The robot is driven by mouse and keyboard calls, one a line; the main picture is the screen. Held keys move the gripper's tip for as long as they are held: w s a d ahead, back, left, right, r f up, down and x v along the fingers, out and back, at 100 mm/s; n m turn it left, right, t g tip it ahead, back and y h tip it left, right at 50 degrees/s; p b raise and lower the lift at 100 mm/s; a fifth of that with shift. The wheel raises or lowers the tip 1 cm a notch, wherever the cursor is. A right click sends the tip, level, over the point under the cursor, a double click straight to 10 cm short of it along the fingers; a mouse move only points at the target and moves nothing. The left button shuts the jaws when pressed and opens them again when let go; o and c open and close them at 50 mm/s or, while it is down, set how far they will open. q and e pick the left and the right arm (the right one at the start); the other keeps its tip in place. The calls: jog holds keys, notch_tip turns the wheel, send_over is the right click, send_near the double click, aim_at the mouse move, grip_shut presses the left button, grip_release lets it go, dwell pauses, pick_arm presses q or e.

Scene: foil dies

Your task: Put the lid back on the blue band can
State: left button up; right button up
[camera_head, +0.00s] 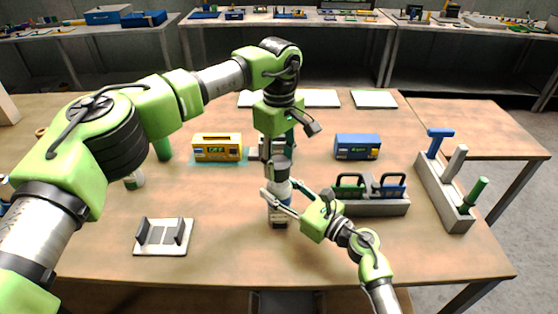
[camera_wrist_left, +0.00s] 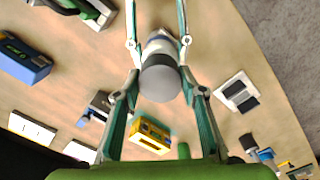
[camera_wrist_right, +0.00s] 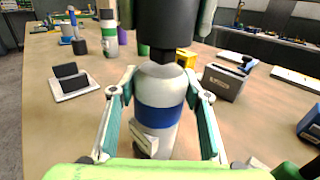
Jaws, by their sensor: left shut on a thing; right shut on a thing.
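The blue band can (camera_head: 281,187) stands upright near the middle of the table, pale with a domed top. Its blue band shows clearly in the right wrist view (camera_wrist_right: 160,120). My right gripper (camera_head: 277,200) is shut around the can's body from the front right. My left gripper (camera_head: 279,157) points down from above and is shut on the dark grey lid (camera_head: 280,166). In the right wrist view the lid (camera_wrist_right: 166,24) is directly above the can, with a narrower black part between them. I cannot tell whether the lid is seated. In the left wrist view the lid (camera_wrist_left: 160,80) hides part of the can.
A yellow box (camera_head: 217,148) and a blue box (camera_head: 357,147) stand behind. A grey rack (camera_head: 370,207) is right of the can, with a grey tool stand (camera_head: 441,192) beyond. A pale holder (camera_head: 163,250) lies at the front left. Table is clear at the front right.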

pick_arm(q)
jog(key=shift+f, duration=0.9)
jog(key=shift+f, duration=0.6)
jog(key=o, duration=0.8)
jog(key=shift+o, duration=0.2)
notch_tip(320, 180, up, 12)
